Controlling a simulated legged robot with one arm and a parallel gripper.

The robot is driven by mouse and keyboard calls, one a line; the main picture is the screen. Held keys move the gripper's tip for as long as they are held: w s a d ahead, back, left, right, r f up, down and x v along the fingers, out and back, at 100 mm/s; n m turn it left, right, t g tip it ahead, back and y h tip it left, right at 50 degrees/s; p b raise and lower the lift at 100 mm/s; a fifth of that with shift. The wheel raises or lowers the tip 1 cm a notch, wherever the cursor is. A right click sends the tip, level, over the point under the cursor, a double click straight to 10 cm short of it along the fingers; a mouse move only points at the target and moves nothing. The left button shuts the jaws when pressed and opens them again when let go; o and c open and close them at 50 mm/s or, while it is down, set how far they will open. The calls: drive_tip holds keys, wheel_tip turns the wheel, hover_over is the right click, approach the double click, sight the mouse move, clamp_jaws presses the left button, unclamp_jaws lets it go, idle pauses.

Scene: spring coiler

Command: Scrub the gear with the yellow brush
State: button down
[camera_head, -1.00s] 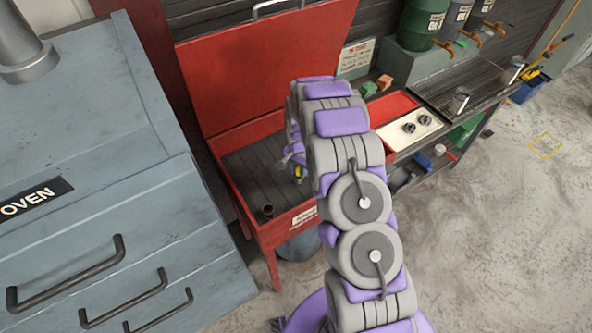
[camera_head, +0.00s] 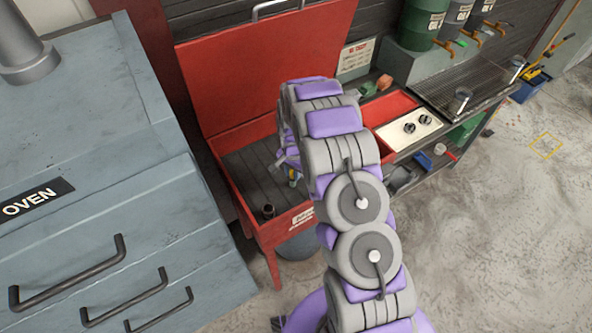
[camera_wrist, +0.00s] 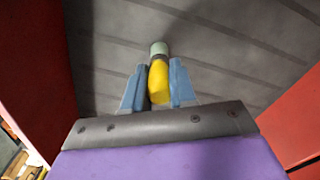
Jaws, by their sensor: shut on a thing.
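The yellow brush (camera_wrist: 158,82) is held between the two blue fingers of my gripper (camera_wrist: 158,88) in the wrist view, with a pale greenish end pointing away from me. Behind it is the dark slatted floor of the red wash bin. In the head view my gripper (camera_head: 292,170) is inside the red bin (camera_head: 268,243), largely hidden by my arm. A small dark cylindrical piece (camera_head: 268,210) stands on the bin floor near the front; I cannot tell if it is the gear. Two dark gear-like parts (camera_head: 410,127) lie on a white tray to the right.
The raised red lid (camera_head: 262,65) stands behind the bin, and red walls flank the gripper. A grey oven (camera_head: 110,170) is close on the left. Barrels (camera_head: 424,22) and a grated bench (camera_head: 465,88) stand to the right. The concrete floor (camera_head: 490,220) is open at the right.

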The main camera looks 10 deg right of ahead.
drive_tip(key=shift+r, duration=0.1)
drive_tip(key=shift+a+r+p, duration=0.1)
drive_tip(key=shift+r+p, duration=0.75)
drive_tip(key=shift+r, duration=2.55)
drive_tip(key=shift+w+d+r+b, duration=0.25)
drive_tip(key=shift+d+b, duration=0.15)
drive_tip(key=shift+b, duration=0.45)
drive_tip(key=d+r+t+b, duration=0.2)
drive_tip(key=d+r+b, duration=0.15)
drive_tip(key=b, duration=0.25)
wheel_tip(320, 180, down, 8)
drive_tip(key=b, duration=0.1)
drive_tip(key=shift+w+f+h+b, duration=0.15)
drive_tip(key=shift+f+h+b, duration=0.1)
drive_tip(key=shift+h+b, duration=0.1)
drive_tip(key=shift+f, duration=0.4)
